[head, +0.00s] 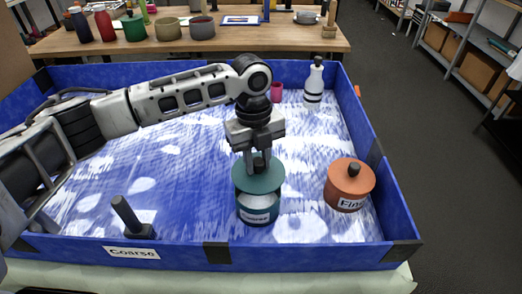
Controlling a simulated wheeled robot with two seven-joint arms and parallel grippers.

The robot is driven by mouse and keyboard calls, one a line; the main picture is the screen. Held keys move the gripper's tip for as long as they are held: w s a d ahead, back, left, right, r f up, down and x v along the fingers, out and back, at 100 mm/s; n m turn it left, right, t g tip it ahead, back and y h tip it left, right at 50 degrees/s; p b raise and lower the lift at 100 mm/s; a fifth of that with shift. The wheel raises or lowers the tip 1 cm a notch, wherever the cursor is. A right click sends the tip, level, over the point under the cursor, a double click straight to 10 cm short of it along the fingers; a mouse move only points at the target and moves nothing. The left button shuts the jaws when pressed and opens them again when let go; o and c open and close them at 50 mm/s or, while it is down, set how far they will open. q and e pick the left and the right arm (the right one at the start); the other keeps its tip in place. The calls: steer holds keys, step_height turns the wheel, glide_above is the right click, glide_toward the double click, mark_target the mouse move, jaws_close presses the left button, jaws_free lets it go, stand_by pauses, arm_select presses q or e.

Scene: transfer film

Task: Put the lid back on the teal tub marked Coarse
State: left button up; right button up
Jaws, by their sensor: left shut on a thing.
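A pale area, like the tub's open top or contents, shows below the lid's front edge, so the lid looks raised and set toward the back of the tub. The exact gap is hard to tell. My right gripper is not in view.
An orange tub (344,193) marked Fine, with its lid on, stands to the right. A white bottle (314,85) and a pink cup (276,92) stand at the back. A dark post (127,215) stands at front left. The tray's wall (320,257) surrounds them.

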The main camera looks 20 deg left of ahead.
mark_target(257, 176)
arm_select(q)
step_height(257, 176, down, 4)
steer(key=b, duration=0.4)
steer(key=shift+s, duration=0.15)
steer(key=shift+f, duration=0.85)
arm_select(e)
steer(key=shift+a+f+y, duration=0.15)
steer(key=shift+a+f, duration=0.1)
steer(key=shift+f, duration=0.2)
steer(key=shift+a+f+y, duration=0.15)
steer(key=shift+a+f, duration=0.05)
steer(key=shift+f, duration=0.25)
arm_select(q)
steer(key=shift+w+a+r+p, duration=0.1)
steer(key=shift+w+p, duration=0.1)
steer(key=shift+p, duration=0.35)
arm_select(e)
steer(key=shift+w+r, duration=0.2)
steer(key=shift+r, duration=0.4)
arm_select(q)
steer(key=shift+p, duration=0.45)
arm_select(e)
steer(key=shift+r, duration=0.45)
arm_select(q)
steer(key=shift+p, duration=0.35)
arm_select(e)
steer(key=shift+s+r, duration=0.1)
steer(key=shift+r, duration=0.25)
